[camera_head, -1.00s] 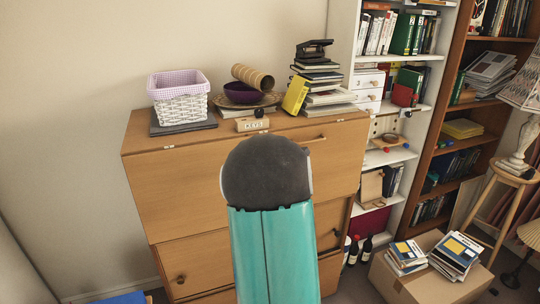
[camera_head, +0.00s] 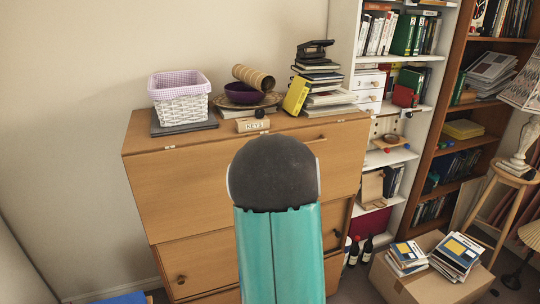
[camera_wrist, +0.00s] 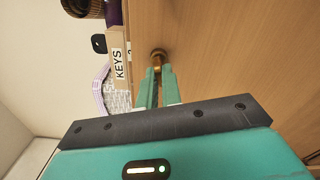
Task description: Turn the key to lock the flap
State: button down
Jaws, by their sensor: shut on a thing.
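The flap (camera_head: 180,185) is the wide wooden upper front of the bureau, closed upright. In the wrist view its wood (camera_wrist: 235,45) fills the right side. How far the key is turned cannot be told. In the head view my own arm hides the gripper and the key.
On the bureau top stand a KEYS box (camera_head: 252,125), a white basket (camera_head: 181,105), a purple bowl (camera_head: 243,93) and stacked books (camera_head: 325,97). A white shelf (camera_head: 345,40) stands close on the right. A cardboard box (camera_head: 425,280) with books is on the floor.

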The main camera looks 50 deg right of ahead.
dwell(0.3)
jog(key=m, duration=0.3)
jog(key=shift+r, duration=0.1)
jog(key=c, duration=1.9)
grip_release()
jog(key=shift+m, duration=0.3)
jog(key=shift+c, duration=0.2)
jog(key=o, duration=0.3)
jog(key=shift+o, duration=0.4)
jog(key=o, duration=0.5)
jog(key=shift+v, duration=4.05)
